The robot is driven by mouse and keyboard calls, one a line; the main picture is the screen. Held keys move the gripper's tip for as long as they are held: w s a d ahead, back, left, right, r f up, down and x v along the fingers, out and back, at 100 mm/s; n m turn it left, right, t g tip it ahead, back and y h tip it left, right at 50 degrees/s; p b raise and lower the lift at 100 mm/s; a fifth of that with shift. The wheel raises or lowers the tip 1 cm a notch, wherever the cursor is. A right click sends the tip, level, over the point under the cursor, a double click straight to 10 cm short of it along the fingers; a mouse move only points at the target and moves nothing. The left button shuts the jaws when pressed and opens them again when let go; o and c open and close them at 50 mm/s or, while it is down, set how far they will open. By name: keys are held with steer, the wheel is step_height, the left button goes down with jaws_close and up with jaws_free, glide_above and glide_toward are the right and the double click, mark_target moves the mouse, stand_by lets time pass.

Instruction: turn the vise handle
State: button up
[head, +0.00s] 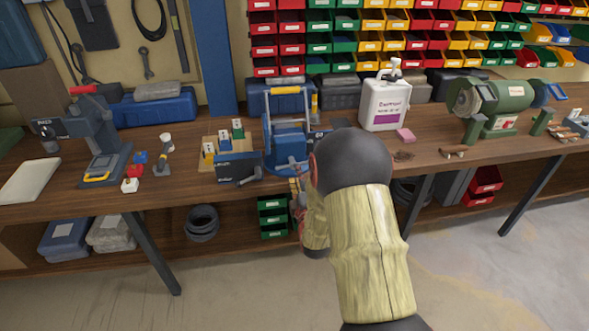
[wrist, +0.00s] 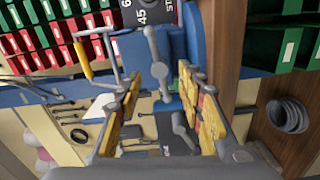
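The blue vise (head: 288,146) stands at the bench's front edge, just left of my arm in the head view. In the wrist view its blue body (wrist: 172,45) is at the top centre. Its grey handle bar (wrist: 156,55), with rounded ends, hangs in front of the body. My gripper (wrist: 160,77) is open, with yellow-and-black fingers on either side of the lower part of the bar. I cannot tell whether either finger touches it. In the head view my arm hides most of the gripper and the handle.
A dark box with a grey-headed tool (head: 238,166) sits left of the vise. A white jug (head: 386,104) and green grinder (head: 492,103) stand right. Green drawers (head: 273,217) are under the bench (head: 215,190). The floor in front is clear.

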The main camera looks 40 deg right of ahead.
steer(key=v, duration=0.5)
steer(key=shift+s, duration=0.2)
stand_by(0.4)
